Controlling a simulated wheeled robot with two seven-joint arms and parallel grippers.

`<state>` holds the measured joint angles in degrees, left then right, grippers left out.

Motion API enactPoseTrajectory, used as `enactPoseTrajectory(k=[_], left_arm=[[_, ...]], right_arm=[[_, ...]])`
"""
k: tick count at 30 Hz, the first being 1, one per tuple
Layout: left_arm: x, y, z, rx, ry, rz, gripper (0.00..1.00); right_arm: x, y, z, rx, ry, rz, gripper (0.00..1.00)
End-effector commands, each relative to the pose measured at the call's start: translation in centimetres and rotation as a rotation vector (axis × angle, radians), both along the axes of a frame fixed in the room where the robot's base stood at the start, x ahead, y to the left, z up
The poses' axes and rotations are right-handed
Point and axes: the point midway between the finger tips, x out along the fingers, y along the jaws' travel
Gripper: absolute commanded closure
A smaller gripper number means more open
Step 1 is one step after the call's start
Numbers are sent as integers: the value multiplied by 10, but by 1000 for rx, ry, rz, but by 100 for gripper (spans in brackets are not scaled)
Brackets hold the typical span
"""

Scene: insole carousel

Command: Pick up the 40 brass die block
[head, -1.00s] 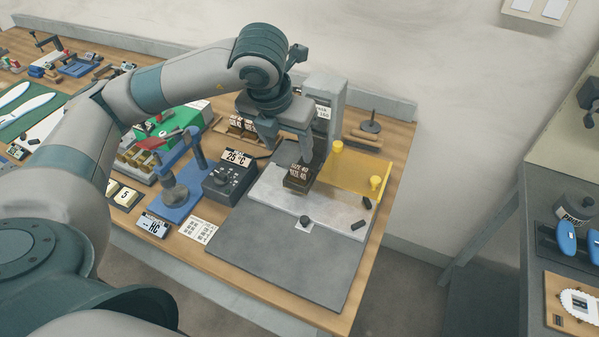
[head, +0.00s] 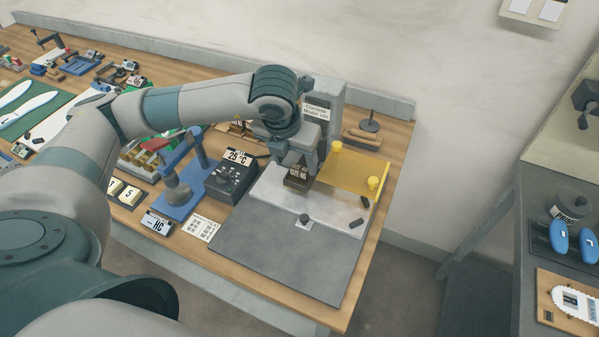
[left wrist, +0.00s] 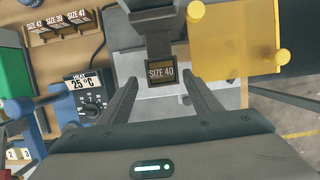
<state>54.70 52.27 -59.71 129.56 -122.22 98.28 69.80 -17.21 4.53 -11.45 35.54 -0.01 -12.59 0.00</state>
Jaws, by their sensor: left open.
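The 40 brass die block (head: 297,178) is a dark block lettered in gold, under the head of the press (head: 323,117) on a light metal plate (head: 270,198). In the left wrist view the block (left wrist: 161,76) reads "SIZE 40" and sits between and a little beyond the fingertips. My left gripper (left wrist: 160,86) is open, with one finger on each side of the block and a gap to each. In the head view my arm hides much of the gripper (head: 297,158). My right gripper is not in view.
A yellow guard (head: 352,172) with knobs stands right of the block. A heat controller (head: 232,178) reading 25 °C and a blue stand (head: 182,195) are to the left. In the left wrist view, a wooden rack (left wrist: 62,28) holds blocks labelled 42, 39 and 41. The grey mat (head: 285,255) in front is mostly clear.

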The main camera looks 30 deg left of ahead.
Motion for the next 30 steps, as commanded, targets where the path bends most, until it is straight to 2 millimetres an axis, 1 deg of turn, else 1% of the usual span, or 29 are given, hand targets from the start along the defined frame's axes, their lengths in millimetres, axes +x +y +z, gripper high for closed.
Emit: enactPoseTrajectory(k=[1,3,6,10,24,25,26,27,29,30], left_arm=[[2,-1,-1,1,4,0,42],[6,-3,-8,0,3,1,42],[9,-2,-21,0,3,3,42],[12,-2,-30,1,2,1,42],[12,-2,-32,0,0,1,42],[12,-2,-32,0,0,1,47],[12,-2,-32,0,0,1,54],[12,-2,-32,0,0,1,64],[12,-2,-32,0,0,1,78],[12,-2,-32,0,0,1,88]], right_arm=[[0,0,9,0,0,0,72],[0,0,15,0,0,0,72],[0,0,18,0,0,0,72],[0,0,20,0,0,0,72],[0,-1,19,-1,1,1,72],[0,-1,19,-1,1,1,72],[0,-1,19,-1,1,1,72],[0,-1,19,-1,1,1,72],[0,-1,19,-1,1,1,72],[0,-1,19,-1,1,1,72]])
